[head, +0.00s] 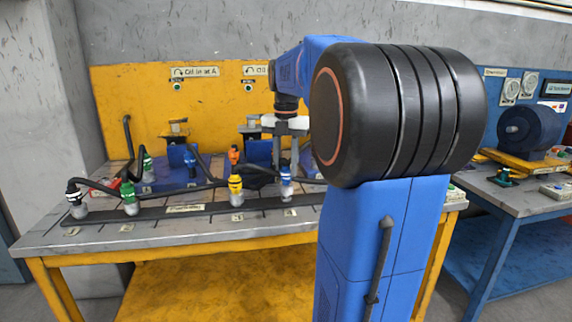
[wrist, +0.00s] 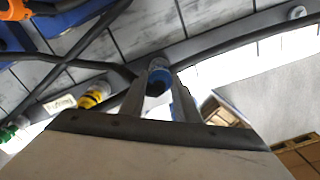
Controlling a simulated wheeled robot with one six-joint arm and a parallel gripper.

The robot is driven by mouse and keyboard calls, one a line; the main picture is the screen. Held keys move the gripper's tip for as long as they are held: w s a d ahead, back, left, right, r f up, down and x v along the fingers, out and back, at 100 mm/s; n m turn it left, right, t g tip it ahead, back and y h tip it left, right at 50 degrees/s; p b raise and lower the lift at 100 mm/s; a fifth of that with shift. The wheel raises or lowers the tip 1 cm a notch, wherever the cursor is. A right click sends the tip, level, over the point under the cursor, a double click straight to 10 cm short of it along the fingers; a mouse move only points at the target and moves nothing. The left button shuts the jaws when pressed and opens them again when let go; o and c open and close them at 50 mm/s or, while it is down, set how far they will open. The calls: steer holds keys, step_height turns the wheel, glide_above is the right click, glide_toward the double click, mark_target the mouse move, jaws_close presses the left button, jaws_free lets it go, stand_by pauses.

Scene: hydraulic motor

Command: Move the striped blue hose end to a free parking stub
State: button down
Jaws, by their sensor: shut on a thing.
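The striped blue hose end (head: 286,174) is upright over the black rail at the front of the bench, at the label 4 place. In the wrist view the blue hose end (wrist: 157,84) sits between my two fingers, with a pale grey piece just beyond it. My gripper (head: 287,160) points down and is shut on it; its fingers also show in the wrist view (wrist: 158,98). I cannot tell whether the hose end is seated on a stub. A bare-looking grey stub (wrist: 297,12) shows farther along the rail; my arm hides that stretch in the head view.
A yellow-banded hose end (head: 236,185), a green one (head: 130,195) and a black one (head: 75,195) stand along the rail (head: 185,211) to the left. An orange hose end (head: 234,155) stands farther back. Dark hoses cross the bench. A second bench with a motor (head: 530,130) is at right.

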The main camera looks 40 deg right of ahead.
steer(key=shift+f, duration=0.5)
steer(key=c, duration=1.3)
jaws_free()
steer(key=shift+f, duration=0.1)
steer(key=shift+o, duration=0.2)
steer(key=shift+r, duration=3)
steer(key=shift+r, duration=0.1)
step_height(320, 180, up, 17)
